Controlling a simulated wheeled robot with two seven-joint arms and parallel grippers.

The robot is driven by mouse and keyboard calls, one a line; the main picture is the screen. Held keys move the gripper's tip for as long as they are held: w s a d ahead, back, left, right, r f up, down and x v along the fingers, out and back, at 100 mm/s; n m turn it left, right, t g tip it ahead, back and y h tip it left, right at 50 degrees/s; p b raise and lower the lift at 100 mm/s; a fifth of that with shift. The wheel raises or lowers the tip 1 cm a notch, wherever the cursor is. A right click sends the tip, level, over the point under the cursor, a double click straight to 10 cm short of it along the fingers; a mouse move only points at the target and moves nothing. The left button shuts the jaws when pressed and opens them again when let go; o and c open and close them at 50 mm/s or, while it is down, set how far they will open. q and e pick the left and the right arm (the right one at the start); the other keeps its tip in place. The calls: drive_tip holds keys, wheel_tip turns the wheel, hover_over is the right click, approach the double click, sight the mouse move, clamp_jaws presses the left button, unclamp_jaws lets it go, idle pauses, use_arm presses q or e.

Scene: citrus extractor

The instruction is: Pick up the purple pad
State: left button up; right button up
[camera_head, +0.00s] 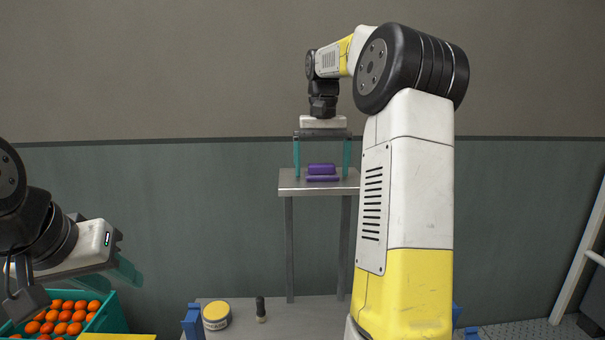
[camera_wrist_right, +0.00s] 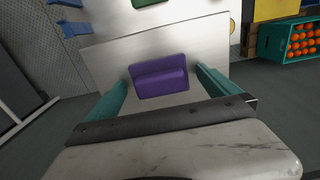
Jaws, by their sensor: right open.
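The purple pad (camera_head: 321,170) sits on a small grey raised stand (camera_head: 290,183) in the middle of the head view. It also shows in the right wrist view (camera_wrist_right: 159,77), lying on the light metal top. My right gripper (camera_head: 322,172) is open above the stand. Its two teal fingers are on either side of the pad, with a gap on each side in the right wrist view (camera_wrist_right: 161,88). My left gripper (camera_head: 126,270) is at the far left of the head view, away from the pad, and its fingers are partly seen, so its opening is unclear.
A teal crate of oranges (camera_head: 112,314) is at the lower left. A lower surface holds a yellow-lidded jar (camera_head: 216,315), a small dark cylinder (camera_head: 260,310) and a blue block (camera_head: 192,322). A white railing (camera_head: 580,250) stands at the right. The stand top around the pad looks clear.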

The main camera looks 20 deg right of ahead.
sight(321, 165)
drive_tip(key=c, duration=1.4)
drive_tip(key=shift+r, duration=0.2)
drive_tip(key=shift+r, duration=0.95)
drive_tip(key=shift+s+a+r, duration=0.2)
drive_tip(key=shift+s+r, duration=0.15)
drive_tip(key=shift+r, duration=0.35)
drive_tip(key=s+a+r, duration=0.1)
drive_tip(key=s+a, duration=0.6)
drive_tip(key=s, duration=0.6)
drive_tip(key=shift+a+r, duration=0.15)
drive_tip(key=shift+a, duration=0.15)
drive_tip(key=shift+s, duration=0.1)
